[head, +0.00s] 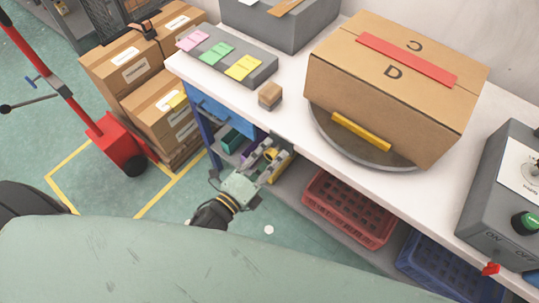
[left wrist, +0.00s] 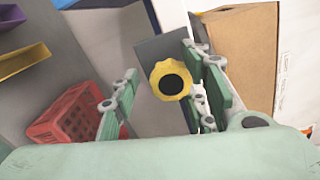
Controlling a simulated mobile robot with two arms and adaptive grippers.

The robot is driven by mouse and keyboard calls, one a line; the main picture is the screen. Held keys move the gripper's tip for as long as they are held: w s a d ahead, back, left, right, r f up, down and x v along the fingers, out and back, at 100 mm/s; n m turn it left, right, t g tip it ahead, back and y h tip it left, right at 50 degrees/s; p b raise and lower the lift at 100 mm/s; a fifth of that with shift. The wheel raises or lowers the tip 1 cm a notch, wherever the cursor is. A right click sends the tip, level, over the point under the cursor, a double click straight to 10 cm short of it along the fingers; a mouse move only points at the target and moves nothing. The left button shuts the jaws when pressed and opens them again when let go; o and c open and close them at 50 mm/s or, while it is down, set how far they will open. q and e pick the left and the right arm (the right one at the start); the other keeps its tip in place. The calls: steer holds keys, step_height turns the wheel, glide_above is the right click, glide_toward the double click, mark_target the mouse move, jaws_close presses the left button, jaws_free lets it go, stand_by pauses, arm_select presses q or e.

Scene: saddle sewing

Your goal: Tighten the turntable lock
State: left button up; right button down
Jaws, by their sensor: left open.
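The turntable lock is a yellow scalloped knob with a black centre (left wrist: 171,79), mounted on a grey plate under the table edge. It also shows in the head view (head: 271,154). My left gripper (head: 264,161) is open and reaches toward the knob from below and in front. In the left wrist view the knob appears between the spread fingers of that gripper (left wrist: 162,92), nearer the right finger; I cannot tell whether they touch it. The round grey turntable (head: 345,148) carries a large cardboard box (head: 380,100). My right gripper is not in view.
A red crate (head: 349,207) and a blue crate (head: 445,262) sit below the white tabletop (head: 300,125). The red crate shows in the left wrist view (left wrist: 72,122). A blue drawer (head: 220,110) is left of the gripper. A grey control box (head: 500,190) stands at right.

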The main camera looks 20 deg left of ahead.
arm_select(q)
steer(key=shift+d+r, duration=0.1)
steer(key=shift+d, duration=0.05)
steer(key=shift+s, duration=0.1)
steer(key=v, duration=1.2)
